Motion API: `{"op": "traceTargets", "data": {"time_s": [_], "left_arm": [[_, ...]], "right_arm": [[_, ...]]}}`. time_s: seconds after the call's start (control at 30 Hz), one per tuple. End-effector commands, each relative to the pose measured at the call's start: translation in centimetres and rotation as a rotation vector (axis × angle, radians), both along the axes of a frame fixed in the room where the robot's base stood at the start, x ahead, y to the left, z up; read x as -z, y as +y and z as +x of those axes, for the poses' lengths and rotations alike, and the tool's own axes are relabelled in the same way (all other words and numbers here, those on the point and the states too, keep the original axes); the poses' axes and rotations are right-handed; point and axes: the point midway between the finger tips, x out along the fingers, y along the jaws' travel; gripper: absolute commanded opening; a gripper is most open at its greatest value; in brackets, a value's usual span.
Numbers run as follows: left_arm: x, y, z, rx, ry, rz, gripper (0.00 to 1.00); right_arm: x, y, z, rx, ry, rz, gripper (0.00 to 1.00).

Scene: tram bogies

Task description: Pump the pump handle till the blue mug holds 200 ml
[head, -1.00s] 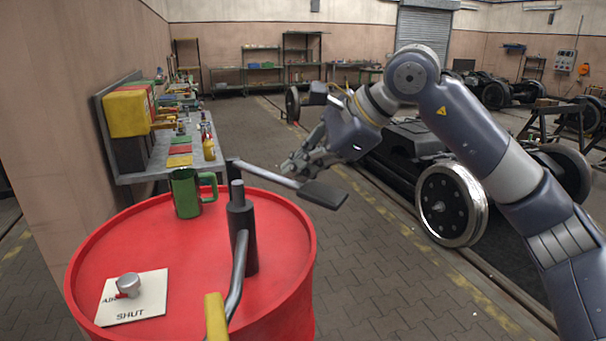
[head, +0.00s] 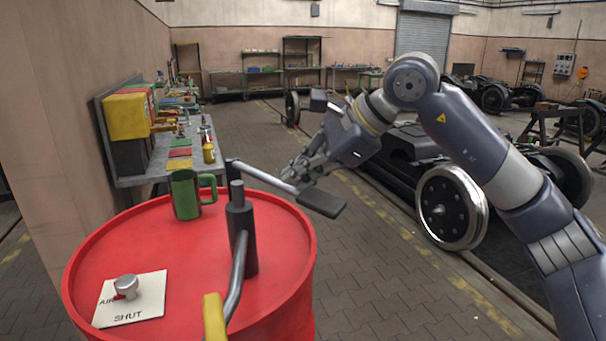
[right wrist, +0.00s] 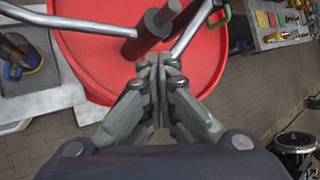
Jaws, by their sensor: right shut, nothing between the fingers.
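A dark pump (head: 240,232) stands on a red drum (head: 180,290). Its handle is a grey bar (head: 262,177) with a flat black paddle (head: 320,203) at the near end. My right gripper (head: 296,172) is shut and empty, its fingertips just behind the bar near the paddle; whether they touch is unclear. In the right wrist view the shut fingers (right wrist: 158,68) are beside the bar. A bent spout with a yellow end (head: 215,318) comes toward me. In the right wrist view a blue thing (right wrist: 14,72) lies far left, possibly the mug; its fill cannot be seen.
A green mug (head: 185,195) stands at the drum's back edge. A white card marked AIR and SHUT (head: 135,312), with a knob (head: 128,286), lies front left. A workbench (head: 165,165) stands behind.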

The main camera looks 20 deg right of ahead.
Motion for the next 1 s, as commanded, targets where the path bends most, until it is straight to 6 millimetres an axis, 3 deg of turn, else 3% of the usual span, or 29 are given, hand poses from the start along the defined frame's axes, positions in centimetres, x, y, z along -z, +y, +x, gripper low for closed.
{"op": "traceTargets", "data": {"time_s": [1.0], "left_arm": [[1.0,0.0,0.0,0.0,0.0,0.0,0.0]], "right_arm": [[1.3,0.0,0.0,0.0,0.001,-0.001,0.0]]}}
